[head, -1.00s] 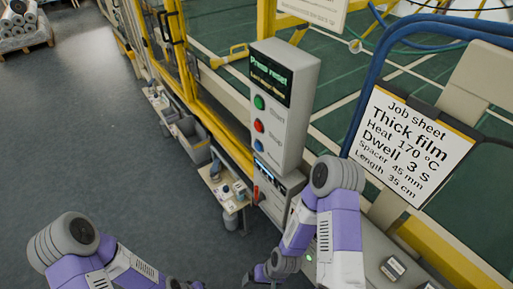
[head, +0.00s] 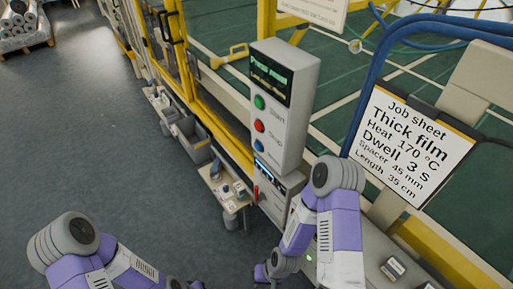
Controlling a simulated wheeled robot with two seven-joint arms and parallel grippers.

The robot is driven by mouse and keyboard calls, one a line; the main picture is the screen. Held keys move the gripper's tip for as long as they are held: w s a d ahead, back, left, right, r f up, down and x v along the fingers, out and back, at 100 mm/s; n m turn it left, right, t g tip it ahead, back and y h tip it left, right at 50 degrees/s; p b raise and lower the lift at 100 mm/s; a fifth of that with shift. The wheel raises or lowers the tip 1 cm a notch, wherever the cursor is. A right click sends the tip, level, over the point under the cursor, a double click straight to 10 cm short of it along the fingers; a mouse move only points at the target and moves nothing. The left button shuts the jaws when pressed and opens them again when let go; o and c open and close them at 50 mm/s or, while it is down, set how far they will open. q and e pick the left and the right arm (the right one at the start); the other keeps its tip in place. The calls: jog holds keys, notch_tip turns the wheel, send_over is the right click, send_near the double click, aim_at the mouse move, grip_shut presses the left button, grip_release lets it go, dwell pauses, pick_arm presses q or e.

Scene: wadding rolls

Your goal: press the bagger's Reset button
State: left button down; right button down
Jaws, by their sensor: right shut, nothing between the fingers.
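The bagger's grey control box (head: 292,90) stands upright at the centre, its dark display (head: 270,78) carrying green text too blurred to read fully. Below it are a green button (head: 259,102), a red button (head: 260,126) and a blue button (head: 259,145). The blue one is lowest; its label is too small to read surely, but it fits Reset. My right gripper (head: 262,271) is low near the bottom edge, shut and empty, well below the buttons and apart from them. Its fingertips are hard to make out. My left gripper is not clearly visible; only the left arm shows.
A job sheet (head: 412,142) stands at the right beside blue hoses (head: 372,90). A small side table (head: 228,190) holds small items left of the machine. A yellow frame (head: 185,75) runs behind. A grey bin (head: 193,140) stands beside it. Open floor lies left.

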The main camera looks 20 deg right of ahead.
aim_at(258, 146)
dwell(0.9)
jog(key=w+d+r+m+t+h, duration=0.1)
jog(key=w+r+m+t+h, duration=0.2)
jog(key=w, duration=0.8)
jog(key=w+d+r+m+t+h, duration=0.1)
jog(key=w+r+t+h, duration=0.3)
jog(key=w, duration=0.7)
jog(key=w+a+r+m+t+h, duration=0.2)
jog(key=w+r+m+t, duration=0.1)
jog(key=r, duration=0.8)
jog(key=w+a+r+m+t+h+b, duration=0.1)
jog(key=w+a+r+m+t+h, duration=0.1)
jog(key=r, duration=0.9)
jog(key=shift+w+a+r+m+t, duration=0.15)
jog(key=shift+w+a+m+t, duration=0.35)
jog(key=shift+w+t, duration=0.6)
jog(key=w+d+b, duration=0.2)
jog(key=w+d, duration=0.1)
jog(key=d, duration=0.5)
